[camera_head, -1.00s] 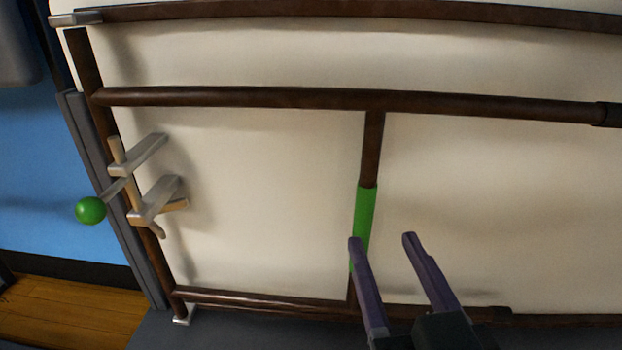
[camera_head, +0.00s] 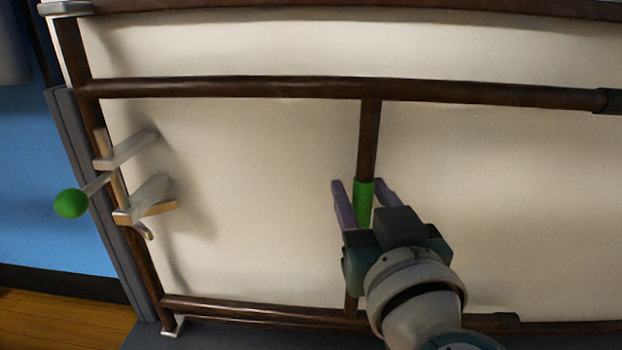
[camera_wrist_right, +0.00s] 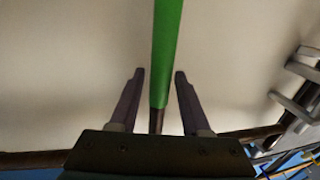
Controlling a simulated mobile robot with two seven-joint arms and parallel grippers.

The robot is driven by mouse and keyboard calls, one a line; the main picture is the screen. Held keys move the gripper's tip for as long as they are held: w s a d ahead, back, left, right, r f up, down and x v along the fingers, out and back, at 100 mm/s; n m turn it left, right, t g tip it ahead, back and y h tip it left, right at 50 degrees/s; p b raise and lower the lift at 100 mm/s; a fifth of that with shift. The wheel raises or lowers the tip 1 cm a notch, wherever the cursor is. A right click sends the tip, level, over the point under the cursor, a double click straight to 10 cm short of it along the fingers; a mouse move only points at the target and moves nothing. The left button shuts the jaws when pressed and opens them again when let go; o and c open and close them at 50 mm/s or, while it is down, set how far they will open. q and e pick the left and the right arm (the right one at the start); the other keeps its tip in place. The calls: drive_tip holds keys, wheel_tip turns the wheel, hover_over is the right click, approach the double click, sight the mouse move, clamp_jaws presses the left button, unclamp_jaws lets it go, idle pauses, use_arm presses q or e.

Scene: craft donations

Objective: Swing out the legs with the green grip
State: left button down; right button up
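The green grip (camera_head: 363,203) is a sleeve on a dark brown upright bar (camera_head: 369,140), part of a folded leg frame lying against a pale panel. My right gripper (camera_head: 361,184) is open, with one purple finger on each side of the grip. In the right wrist view the grip (camera_wrist_right: 166,50) runs between the two finger tips (camera_wrist_right: 159,72), with a gap on both sides. The lower part of the grip is hidden behind my gripper in the head view. My left gripper is not in view.
At the left, a lever with a green ball (camera_head: 72,203) and grey metal brackets (camera_head: 145,198) sticks out from the frame's side bar. Long brown rails (camera_head: 230,88) cross the panel (camera_head: 240,190) above and below. The panel beside the grip is bare.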

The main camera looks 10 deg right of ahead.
clamp_jaws()
idle(1.2)
